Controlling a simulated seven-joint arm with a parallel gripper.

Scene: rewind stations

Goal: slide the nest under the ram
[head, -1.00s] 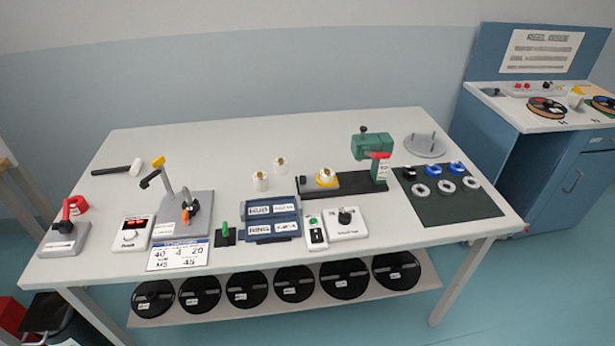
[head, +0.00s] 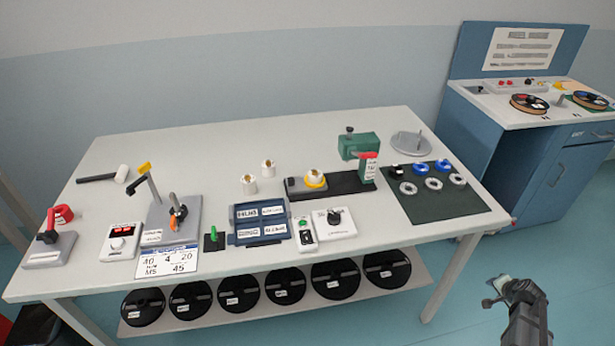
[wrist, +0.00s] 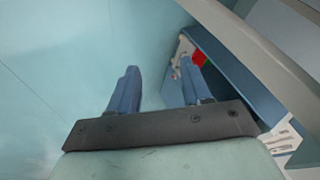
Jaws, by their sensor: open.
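The nest (head: 297,188) is a grey block on a black rail on the table, at the rail's left part. A white hub with a yellow ring (head: 315,179) sits on it. The green press with the ram (head: 358,147) stands at the rail's right end, to the right of the nest and apart from it. A red-topped green post (head: 367,168) stands in front of the press. My gripper (head: 502,287) is low at the right, off the table's front edge and far from the nest. In the wrist view my gripper's two blue fingers (wrist: 157,88) are apart with nothing between them.
Two white hubs (head: 249,185) stand left of the nest. Blue bins (head: 262,239) and a white dial box (head: 335,224) lie in front of it. A dark mat (head: 425,208) with several rings is at the right. Black reels (head: 334,279) sit on the lower shelf.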

